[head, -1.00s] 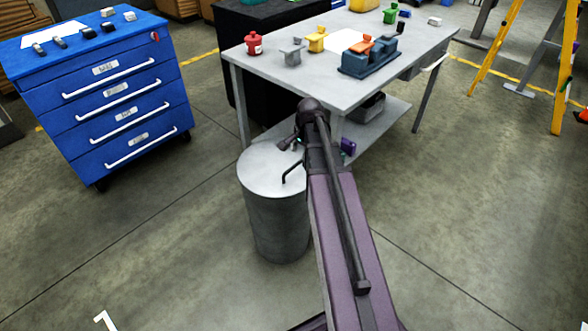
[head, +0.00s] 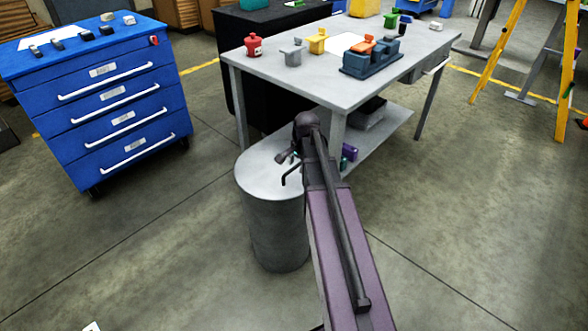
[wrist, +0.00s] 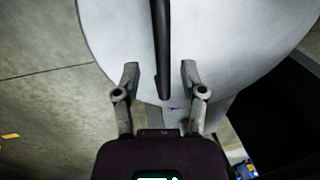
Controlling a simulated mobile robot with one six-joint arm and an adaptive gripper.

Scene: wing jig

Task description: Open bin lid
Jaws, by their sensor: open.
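The bin (head: 276,230) is a grey metal cylinder standing on the floor, its round flat lid (head: 258,174) lying closed on top. A dark bar handle (head: 290,178) stands on the lid, near my gripper. In the wrist view the lid (wrist: 235,50) fills the upper part, and the dark handle (wrist: 161,50) runs down between the lines of my fingers. My gripper (wrist: 159,68) is open, one finger on each side of the handle's lower end. I cannot tell whether they touch it. In the head view my gripper (head: 286,157) is small and partly hidden by my arm.
A grey workbench (head: 270,65) with a lower shelf stands just behind the bin, close to my arm. A blue drawer cabinet (head: 110,100) stands at the left. A yellow ladder (head: 495,50) stands at the right. The floor left of the bin is clear.

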